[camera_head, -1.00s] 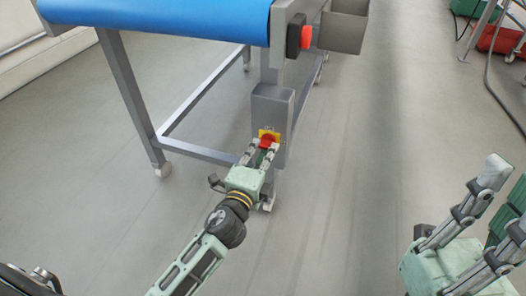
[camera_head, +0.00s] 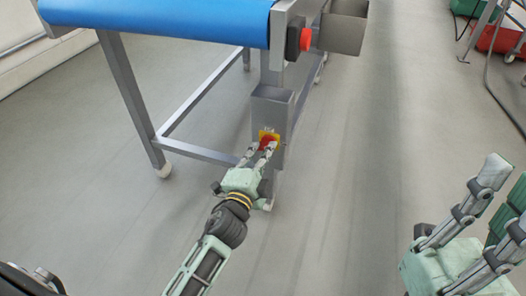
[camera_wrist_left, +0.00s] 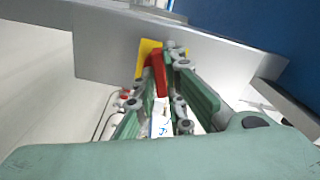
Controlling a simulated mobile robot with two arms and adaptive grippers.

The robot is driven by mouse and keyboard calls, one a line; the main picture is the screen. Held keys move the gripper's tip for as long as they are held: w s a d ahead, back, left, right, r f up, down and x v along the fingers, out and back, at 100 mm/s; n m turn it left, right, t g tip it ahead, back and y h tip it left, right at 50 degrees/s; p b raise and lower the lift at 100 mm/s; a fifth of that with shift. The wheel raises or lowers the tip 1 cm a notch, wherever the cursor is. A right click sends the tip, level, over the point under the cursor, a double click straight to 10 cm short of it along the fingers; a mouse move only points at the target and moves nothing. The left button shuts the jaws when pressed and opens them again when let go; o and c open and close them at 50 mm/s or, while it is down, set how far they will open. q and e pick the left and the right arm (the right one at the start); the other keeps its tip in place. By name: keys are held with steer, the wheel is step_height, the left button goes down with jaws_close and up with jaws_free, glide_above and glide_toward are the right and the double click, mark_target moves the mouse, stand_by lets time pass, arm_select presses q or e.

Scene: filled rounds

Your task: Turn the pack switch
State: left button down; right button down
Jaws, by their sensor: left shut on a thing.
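The pack switch is a red handle (camera_head: 268,143) on a yellow plate (camera_head: 275,134), fixed to a grey metal box (camera_head: 270,108) on the conveyor's leg. The red handle (camera_wrist_left: 159,73) and yellow plate (camera_wrist_left: 146,50) also show in the left wrist view, where the handle stands slightly tilted. My left gripper (camera_head: 258,151) is at the switch with its fingers around the handle, shut on it; the fingers (camera_wrist_left: 165,85) hide part of it in the wrist view. My right gripper (camera_head: 486,215) is at the lower right, its fingers spread apart and empty, away from the switch.
The conveyor with a blue belt (camera_head: 160,20) stands above on metal legs. A red button (camera_head: 306,39) and a grey bin (camera_head: 344,28) are at its end. A cable (camera_head: 492,75) runs at the right, near red and green containers. The floor between is clear.

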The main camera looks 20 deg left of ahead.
arm_select(q)
steer(key=shift+n, duration=0.9)
steer(key=shift+f+p, duration=0.1)
steer(key=shift+p, duration=0.2)
steer(key=c, duration=1.8)
jaws_free()
steer(key=shift+s, duration=0.15)
steer(key=s, duration=1.1)
steer(key=shift+s+a, duration=0.25)
steer(key=shift+s, duration=0.15)
